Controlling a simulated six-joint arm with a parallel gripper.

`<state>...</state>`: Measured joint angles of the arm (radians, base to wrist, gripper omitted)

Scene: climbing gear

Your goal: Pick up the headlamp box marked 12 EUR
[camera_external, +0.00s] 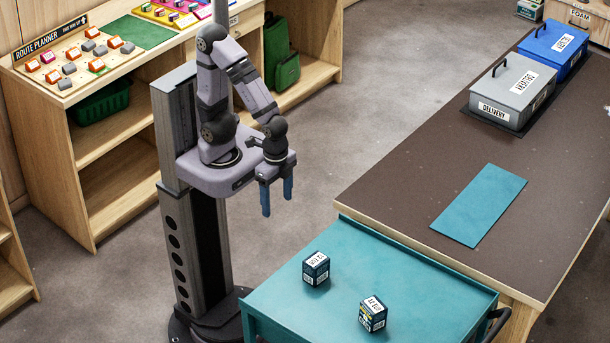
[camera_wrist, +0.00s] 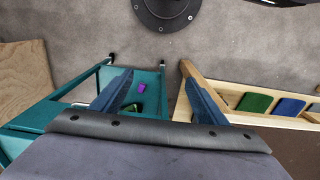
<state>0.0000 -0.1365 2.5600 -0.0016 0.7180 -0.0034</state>
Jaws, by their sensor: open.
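Two small dark boxes with white price labels stand apart on the teal cart top (camera_external: 420,285) in the external view. One box (camera_external: 316,268) is at the back left; the other box (camera_external: 373,314) is nearer the front and shows some yellow on its side. The price labels are small and turned, so I cannot tell surely which one reads 12 EUR. My gripper (camera_external: 277,196) hangs fingers down beyond the cart's back left side, above and away from both boxes. Its blue fingers (camera_wrist: 160,95) are apart with nothing held. I cannot make out either box in the wrist view.
A brown-topped table adjoins the cart and holds a teal mat (camera_external: 479,205), a grey delivery box (camera_external: 511,95) and a blue box (camera_external: 553,47). A wooden shelf with a route planner board (camera_external: 75,58) stands behind my arm. The cart top around the boxes is clear.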

